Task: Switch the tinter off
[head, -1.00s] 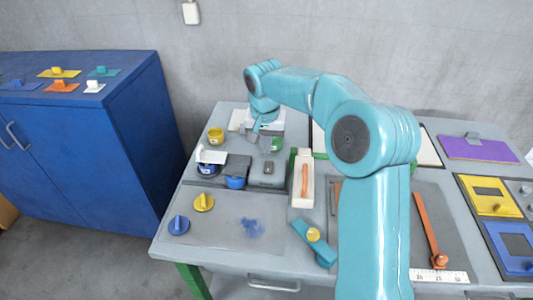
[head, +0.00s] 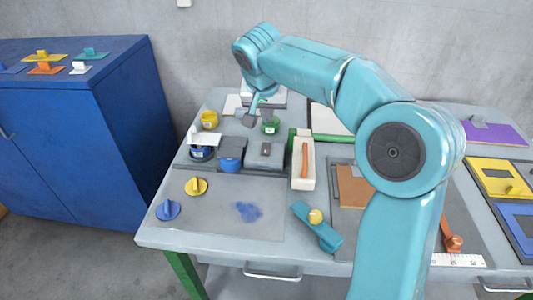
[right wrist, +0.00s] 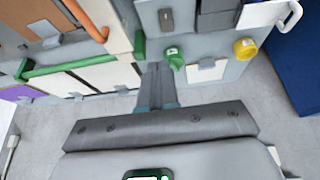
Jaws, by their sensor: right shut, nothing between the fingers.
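The tinter appears to be the grey box-shaped machine (head: 265,156) at the left of the table, with a small dark switch (head: 266,147) on its top. In the right wrist view the machine's grey top (right wrist: 182,28) and the switch (right wrist: 165,18) show near the top edge. I cannot tell the switch's setting. My right gripper (head: 250,117) is shut and empty, behind the machine and beside a green pot (head: 270,127), apart from the switch. Its closed fingers also show in the right wrist view (right wrist: 158,80). My left gripper is out of view.
A yellow pot (head: 209,120) and blue pots stand left of the machine. A cream block with an orange bar (head: 304,165) stands close on its right. Yellow and blue knobs (head: 168,209) lie in front. A blue cabinet (head: 75,140) stands to the left.

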